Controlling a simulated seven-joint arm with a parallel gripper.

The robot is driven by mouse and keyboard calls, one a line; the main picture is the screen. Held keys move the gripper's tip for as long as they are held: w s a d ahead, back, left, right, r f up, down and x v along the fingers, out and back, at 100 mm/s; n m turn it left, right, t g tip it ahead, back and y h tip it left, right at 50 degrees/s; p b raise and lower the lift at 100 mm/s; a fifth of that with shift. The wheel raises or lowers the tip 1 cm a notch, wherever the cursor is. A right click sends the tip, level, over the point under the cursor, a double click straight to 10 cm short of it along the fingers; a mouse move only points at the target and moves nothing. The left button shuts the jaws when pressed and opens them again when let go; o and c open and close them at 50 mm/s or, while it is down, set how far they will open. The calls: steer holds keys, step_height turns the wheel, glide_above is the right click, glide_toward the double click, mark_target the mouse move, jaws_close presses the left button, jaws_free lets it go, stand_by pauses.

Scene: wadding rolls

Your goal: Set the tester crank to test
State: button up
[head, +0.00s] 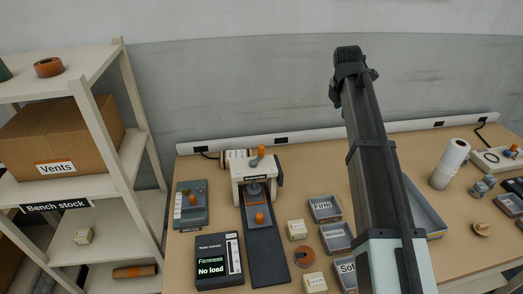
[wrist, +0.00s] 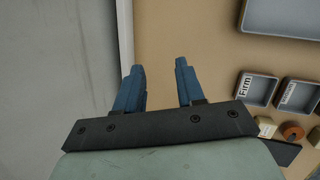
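The tester (head: 250,172) is a cream press-like unit on the bench, left of centre in the head view. A lever with an orange knob (head: 261,151) stands up on its top. A dark part sits on its right side; I cannot tell which part is the crank. A dark slide (head: 266,255) with another orange knob runs out from its front. The display box (head: 219,262) beside it reads "Firmness, No load". My gripper (wrist: 160,70) shows in the wrist view with two blue fingers apart and nothing between them. The tester is not recognisable in the wrist view.
My arm rises across the right middle of the head view. Grey trays (head: 325,209), small cream blocks (head: 297,229) and an orange ring (head: 304,257) lie right of the slide. A grey device (head: 190,205) stands left of the tester. A shelf (head: 125,150) borders the bench's left.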

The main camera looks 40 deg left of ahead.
steer(key=s+a+r+n+g, duration=0.2)
steer(key=s+a+n+g, duration=0.15)
steer(key=s+a, duration=0.75)
steer(key=r+n+g, duration=0.1)
steer(key=r+n, duration=0.1)
steer(key=n, duration=0.2)
glide_above(260, 147)
steer(key=shift+h, duration=0.3)
step_height(260, 147, down, 13)
steer(key=shift+s+f, duration=0.1)
steer(key=shift+c, duration=0.4)
jaws_close()
